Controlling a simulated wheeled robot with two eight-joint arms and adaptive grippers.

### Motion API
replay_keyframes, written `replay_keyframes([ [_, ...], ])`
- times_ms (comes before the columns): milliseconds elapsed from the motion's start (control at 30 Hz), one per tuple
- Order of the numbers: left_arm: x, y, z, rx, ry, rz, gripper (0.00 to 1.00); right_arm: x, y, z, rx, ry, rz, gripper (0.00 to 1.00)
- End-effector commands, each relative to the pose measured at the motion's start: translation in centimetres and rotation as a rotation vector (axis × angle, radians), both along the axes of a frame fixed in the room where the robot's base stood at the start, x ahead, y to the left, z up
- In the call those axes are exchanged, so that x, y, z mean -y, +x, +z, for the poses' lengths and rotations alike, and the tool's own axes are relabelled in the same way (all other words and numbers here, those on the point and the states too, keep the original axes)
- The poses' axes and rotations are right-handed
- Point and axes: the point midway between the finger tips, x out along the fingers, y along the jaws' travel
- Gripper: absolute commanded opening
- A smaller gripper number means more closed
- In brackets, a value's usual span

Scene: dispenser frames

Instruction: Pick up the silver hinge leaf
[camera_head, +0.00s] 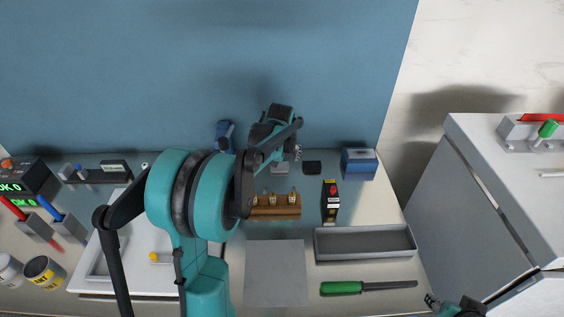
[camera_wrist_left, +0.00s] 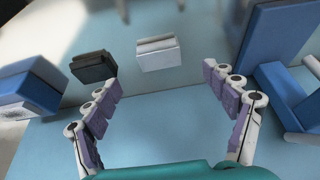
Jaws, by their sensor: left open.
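The silver hinge leaf (camera_wrist_left: 158,53) shows in the left wrist view as a small pale block on the blue surface, ahead of and between my fingers. In the head view it appears as a small grey piece (camera_head: 280,169), partly covered by my arm. My left gripper (camera_wrist_left: 162,84) is open and empty, its two purple-padded fingers spread wide, with the leaf beyond the fingertips. In the head view my left arm hides much of this gripper. A part of my right gripper (camera_head: 434,301) shows at the lower right edge, far from the leaf; its jaw state is unclear.
A black block (camera_wrist_left: 93,66) and a blue box (camera_wrist_left: 30,85) stand left of the leaf in the wrist view. A blue stand (camera_wrist_left: 285,95) is close to the right finger. In the head view, a wooden rack (camera_head: 275,209) and grey tray (camera_head: 365,243) lie nearer me.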

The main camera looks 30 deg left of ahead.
Motion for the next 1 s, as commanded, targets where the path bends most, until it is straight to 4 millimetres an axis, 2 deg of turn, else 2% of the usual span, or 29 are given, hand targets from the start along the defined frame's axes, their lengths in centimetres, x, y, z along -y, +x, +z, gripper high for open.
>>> replay_keyframes([
  [33,-0.2,0.3,-0.9,0.000,0.000,0.000,0.84,0.0,0.0,-0.5,0.000,0.000,0.000,0.40],
  [267,-0.6,1.1,-2.9,0.000,0.000,-0.001,0.84,0.0,0.0,-1.5,0.000,0.000,0.000,0.40],
  [500,-1.4,2.5,-6.1,0.000,0.000,-0.001,0.84,0.0,0.0,-3.2,0.000,0.000,0.000,0.40],
  [767,-1.5,2.6,-6.3,0.001,0.000,-0.002,0.84,0.0,0.0,-3.1,0.000,0.000,0.000,0.40],
  [900,-1.5,2.6,-6.2,0.001,0.000,-0.002,0.48,0.0,0.0,-3.1,0.000,0.000,0.000,0.40],
  [967,-1.5,2.6,-6.2,0.001,0.000,-0.002,0.32,0.0,0.0,-3.1,0.000,0.000,0.000,0.40],
  [1000,-1.5,2.6,-6.3,0.000,0.000,-0.002,0.28,0.0,0.0,-3.1,0.000,0.000,0.000,0.40],
])
